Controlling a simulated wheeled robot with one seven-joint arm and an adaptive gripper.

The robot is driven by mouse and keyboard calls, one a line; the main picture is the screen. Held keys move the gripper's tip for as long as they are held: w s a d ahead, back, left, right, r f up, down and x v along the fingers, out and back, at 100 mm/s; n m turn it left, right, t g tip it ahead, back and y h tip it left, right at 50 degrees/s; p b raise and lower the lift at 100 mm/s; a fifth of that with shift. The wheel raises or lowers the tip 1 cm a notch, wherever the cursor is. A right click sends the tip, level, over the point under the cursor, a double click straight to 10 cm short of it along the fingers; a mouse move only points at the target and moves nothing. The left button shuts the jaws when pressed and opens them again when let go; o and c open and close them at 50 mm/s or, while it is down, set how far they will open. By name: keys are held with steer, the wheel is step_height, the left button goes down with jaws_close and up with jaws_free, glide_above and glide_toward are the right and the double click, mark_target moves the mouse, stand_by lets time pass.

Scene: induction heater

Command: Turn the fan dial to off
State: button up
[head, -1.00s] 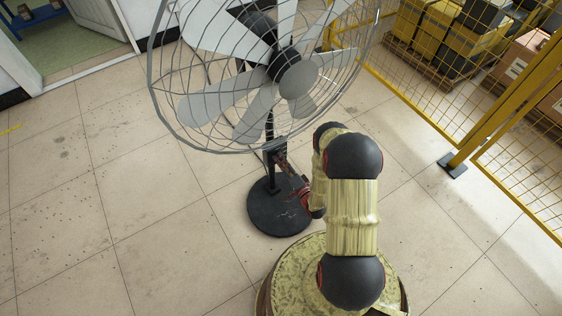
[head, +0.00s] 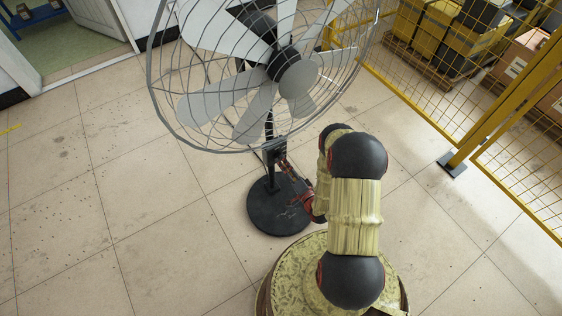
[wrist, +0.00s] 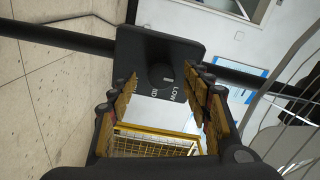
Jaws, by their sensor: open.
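The fan (head: 285,75) stands upright on a round black base (head: 275,208) in the head view. In the wrist view its black control box (wrist: 188,48) faces me, with a dark round dial (wrist: 159,72) near its lower middle. White lettering including "LOW" (wrist: 174,94) shows beside the dial; the other mark is too small to read. The dial's setting is hard to tell. My gripper (wrist: 160,80) is open, its yellow-padded fingers on either side of the dial's lower part with gaps visible. In the head view my gripper is mostly hidden behind my arm, near the fan pole.
The fan's wire cage (head: 160,105) overhangs the pole and also shows at the right of the wrist view (wrist: 285,120). A yellow mesh fence (head: 480,120) stands at the right, with boxes behind it. The tiled floor at the left is clear.

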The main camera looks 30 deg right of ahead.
steer(key=s, duration=0.9)
steer(key=shift+s, duration=0.2)
steer(key=shift+d, duration=0.1)
